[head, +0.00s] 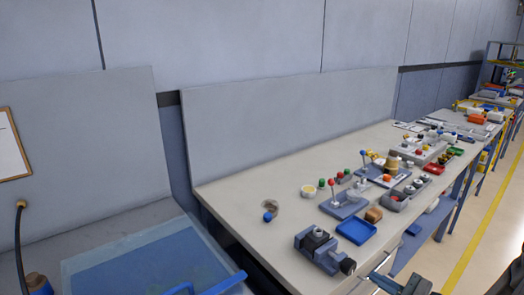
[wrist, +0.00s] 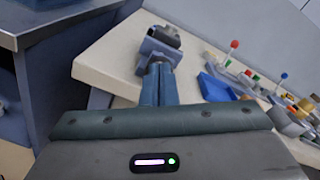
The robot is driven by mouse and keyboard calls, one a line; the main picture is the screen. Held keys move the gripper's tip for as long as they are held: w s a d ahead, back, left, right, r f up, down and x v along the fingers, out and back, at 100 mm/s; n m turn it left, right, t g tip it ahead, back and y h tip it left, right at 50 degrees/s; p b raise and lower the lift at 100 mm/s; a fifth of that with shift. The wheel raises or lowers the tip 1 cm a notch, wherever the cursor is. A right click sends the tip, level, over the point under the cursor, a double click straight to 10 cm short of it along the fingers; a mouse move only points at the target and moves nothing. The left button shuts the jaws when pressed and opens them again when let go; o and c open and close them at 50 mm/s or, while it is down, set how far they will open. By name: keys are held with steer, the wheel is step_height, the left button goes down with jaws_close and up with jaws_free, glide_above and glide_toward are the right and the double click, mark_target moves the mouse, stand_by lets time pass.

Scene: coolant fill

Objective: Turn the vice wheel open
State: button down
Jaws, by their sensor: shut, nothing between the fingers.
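The vice (head: 317,245) is a blue-grey block with dark jaws near the front edge of the pale bench. Its dark wheel (head: 347,266) sits on the end nearest the edge. In the wrist view the vice (wrist: 160,42) is straight ahead of the fingers, and they partly cover its near end, so the wheel is hard to make out there. My gripper (wrist: 158,70) is shut and empty, its two fingers together and pointing at the vice. I cannot tell whether the fingertips touch it.
A blue tray (head: 356,231) lies just beside the vice. Behind it are a red-knobbed lever on a blue-grey base (head: 343,206) and a brown block (head: 373,215). A blue-topped workstation (head: 145,262) stands at the left, across a gap. The bench's left part is mostly clear.

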mark_target(348, 266)
steer(key=d+x, duration=0.1)
steer(key=x, duration=0.5)
steer(key=shift+w+a+m+t, duration=0.2)
steer(key=shift+w+m+t, duration=0.1)
steer(key=shift+w, duration=0.25)
steer(key=shift+f, duration=0.1)
steer(key=shift+f+b, duration=0.2)
steer(key=shift+b, duration=0.25)
steer(key=shift+s+a+f, duration=0.15)
steer(key=shift+s+a, duration=0.05)
steer(key=shift+a, duration=0.05)
steer(key=shift+s+a+f+b, duration=0.55)
steer(key=shift+a+b, duration=0.15)
steer(key=shift+b, duration=0.55)
steer(key=shift+s+a, duration=0.1)
steer(key=shift+a, duration=0.05)
